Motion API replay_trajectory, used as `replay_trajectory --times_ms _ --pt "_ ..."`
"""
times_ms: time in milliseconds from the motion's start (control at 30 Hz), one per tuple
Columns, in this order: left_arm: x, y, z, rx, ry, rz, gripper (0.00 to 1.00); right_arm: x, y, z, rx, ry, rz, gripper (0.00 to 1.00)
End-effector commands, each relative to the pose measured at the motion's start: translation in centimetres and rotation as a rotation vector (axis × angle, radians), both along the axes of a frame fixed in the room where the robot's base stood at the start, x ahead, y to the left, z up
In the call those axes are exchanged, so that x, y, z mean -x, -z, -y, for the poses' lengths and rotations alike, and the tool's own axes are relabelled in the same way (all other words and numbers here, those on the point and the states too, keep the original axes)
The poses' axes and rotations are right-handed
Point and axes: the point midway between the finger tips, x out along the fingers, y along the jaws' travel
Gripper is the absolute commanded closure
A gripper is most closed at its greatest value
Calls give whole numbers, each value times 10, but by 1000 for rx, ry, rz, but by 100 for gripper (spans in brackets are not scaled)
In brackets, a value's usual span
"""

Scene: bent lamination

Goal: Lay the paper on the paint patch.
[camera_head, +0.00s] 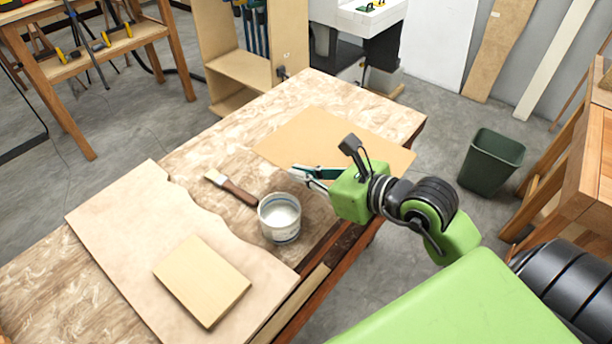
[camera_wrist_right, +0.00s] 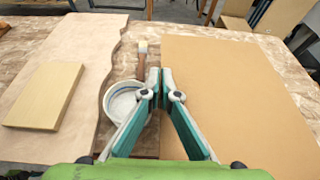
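The paper (camera_head: 305,133) seems to be the flat tan sheet on the far right part of the workbench; it also shows in the right wrist view (camera_wrist_right: 235,95). No paint patch can be made out for sure in either view. My right gripper (camera_head: 292,171) is over the sheet's left edge in the head view, its fingertips close together. In the right wrist view the fingertips (camera_wrist_right: 160,75) nearly meet over that edge, and nothing shows clearly between them. Whether they touch the sheet cannot be told. My left gripper is out of view.
A paint can (camera_head: 279,216) with pale contents stands left of my right gripper. A brush (camera_head: 231,188) lies beside it. A wavy-edged pale board (camera_head: 140,225) with a small wooden block (camera_head: 202,279) on it covers the near left. A green bin (camera_head: 491,161) stands on the floor.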

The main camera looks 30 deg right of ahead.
Motion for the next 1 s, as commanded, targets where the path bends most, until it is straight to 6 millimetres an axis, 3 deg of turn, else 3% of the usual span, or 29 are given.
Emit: replay_trajectory --times_ms 33,300,500,767,1000 --pt "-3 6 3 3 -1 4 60 -10 6 5 2 1 2 100" --pt "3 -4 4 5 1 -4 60 -67 33 34 0 3 -2 100" --pt "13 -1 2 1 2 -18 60 -92 71 46 1 2 -2 100" --pt "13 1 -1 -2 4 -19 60 -106 90 52 0 0 -1 100" --pt "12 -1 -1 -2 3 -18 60 -106 119 52 -1 -1 -1 100"
